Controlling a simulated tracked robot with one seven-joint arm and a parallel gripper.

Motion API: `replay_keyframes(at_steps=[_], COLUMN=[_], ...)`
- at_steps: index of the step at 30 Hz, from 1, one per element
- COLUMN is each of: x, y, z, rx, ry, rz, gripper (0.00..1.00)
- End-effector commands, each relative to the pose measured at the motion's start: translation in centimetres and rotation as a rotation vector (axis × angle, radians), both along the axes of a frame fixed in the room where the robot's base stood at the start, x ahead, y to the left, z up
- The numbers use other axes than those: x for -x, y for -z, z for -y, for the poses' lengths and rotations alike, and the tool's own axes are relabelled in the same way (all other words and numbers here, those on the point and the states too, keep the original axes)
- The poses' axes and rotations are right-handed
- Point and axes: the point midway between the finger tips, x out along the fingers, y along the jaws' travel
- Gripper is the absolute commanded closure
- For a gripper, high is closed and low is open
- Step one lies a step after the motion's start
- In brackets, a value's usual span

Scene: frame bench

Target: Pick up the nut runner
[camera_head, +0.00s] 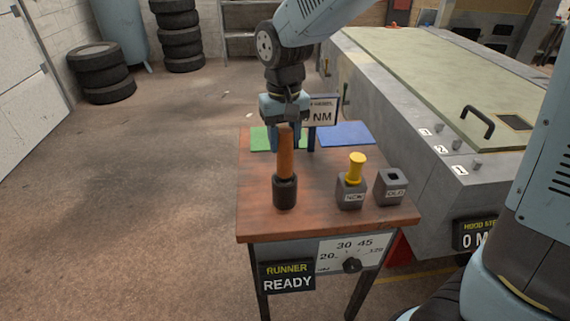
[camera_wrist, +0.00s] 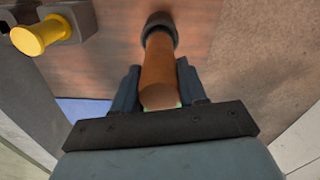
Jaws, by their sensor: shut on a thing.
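The nut runner (camera_head: 286,157) has an orange handle and stands upright near the left front of the wooden table. Its lower end meets a dark cylinder (camera_head: 285,192); I cannot tell whether that is part of the tool or a holder. My gripper (camera_head: 290,143) comes down from above, its blue fingers on either side of the upper handle. In the wrist view my gripper (camera_wrist: 157,80) has a finger on each side of the orange handle (camera_wrist: 158,66), shut on it. I cannot see a gap under the dark cylinder.
A grey block with a yellow-topped piece (camera_head: 356,168) and a second grey block (camera_head: 390,187) stand right of the runner. Green (camera_head: 262,139) and blue (camera_head: 345,134) mats and an "NM" sign (camera_head: 322,113) are behind. A sign (camera_head: 288,277) reads "RUNNER READY".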

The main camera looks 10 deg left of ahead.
Motion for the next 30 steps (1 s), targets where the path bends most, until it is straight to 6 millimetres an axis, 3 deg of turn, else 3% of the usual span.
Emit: replay_keyframes(at_steps=[7, 17, 30], x=[0.0, -0.1, -0.1], y=[0.0, -0.7, -7.6], z=[0.0, 0.0, 0.0], rx=[0.000, -0.002, -0.003], ry=[0.001, 0.001, 0.001], rz=[0.000, 0.002, 0.004], gripper=[0.95, 0.95, 0.96])
